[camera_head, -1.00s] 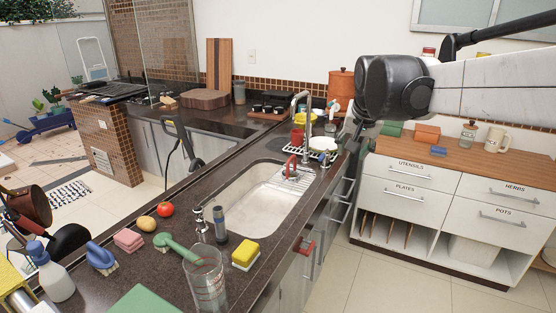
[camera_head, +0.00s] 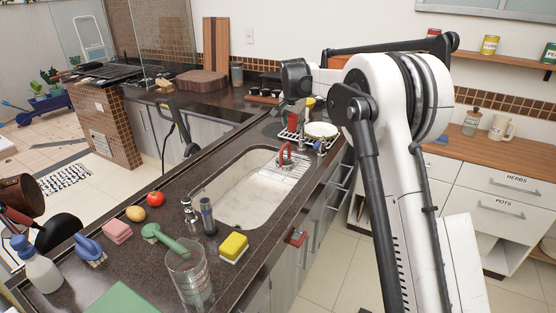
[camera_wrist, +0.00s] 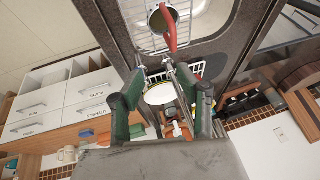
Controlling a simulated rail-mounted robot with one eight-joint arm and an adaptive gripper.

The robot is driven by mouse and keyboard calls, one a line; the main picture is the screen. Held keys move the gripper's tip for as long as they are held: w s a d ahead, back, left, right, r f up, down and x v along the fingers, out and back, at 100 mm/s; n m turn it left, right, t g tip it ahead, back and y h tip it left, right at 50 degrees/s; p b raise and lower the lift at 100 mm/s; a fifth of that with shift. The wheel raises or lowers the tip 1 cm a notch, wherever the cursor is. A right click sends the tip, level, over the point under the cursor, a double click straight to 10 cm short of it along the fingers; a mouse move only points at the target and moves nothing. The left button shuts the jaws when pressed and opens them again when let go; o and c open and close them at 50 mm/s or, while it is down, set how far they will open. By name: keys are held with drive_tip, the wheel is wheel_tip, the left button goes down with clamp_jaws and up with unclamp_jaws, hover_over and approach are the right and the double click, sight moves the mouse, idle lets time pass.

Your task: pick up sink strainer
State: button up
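A small round metal thing with a red handle, which looks like the sink strainer (camera_head: 285,156), sits on the wire rack over the far end of the sink. In the wrist view the strainer (camera_wrist: 160,18) is at the top, its red handle pointing down toward my fingers. My gripper (camera_wrist: 165,95) is open, its two green-and-dark fingers spread and apart from the strainer, with nothing seen held.
The sink basin (camera_head: 245,205) is empty nearer me. A dish rack with a white bowl (camera_head: 321,130) stands behind the strainer. Sponge (camera_head: 234,246), green brush (camera_head: 165,240) and glass jug (camera_head: 190,280) are on the near counter.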

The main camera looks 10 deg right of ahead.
sight(285, 144)
drive_tip(key=shift+w+a+r+p+x, duration=0.1)
drive_tip(key=shift+w+a+p+x, duration=0.25)
drive_tip(key=shift+x, duration=2.35)
drive_tip(key=shift+w+a+r+p+x, duration=0.15)
drive_tip(key=shift+a+p+x, duration=0.25)
drive_tip(key=shift+x, duration=2.3)
drive_tip(key=shift+w+a+r+p+x, duration=0.1)
drive_tip(key=shift+w+a+p+x, duration=0.3)
drive_tip(key=shift+x, duration=2.3)
drive_tip(key=shift+w+f, duration=0.2)
drive_tip(key=shift+f, duration=0.45)
clamp_jaws()
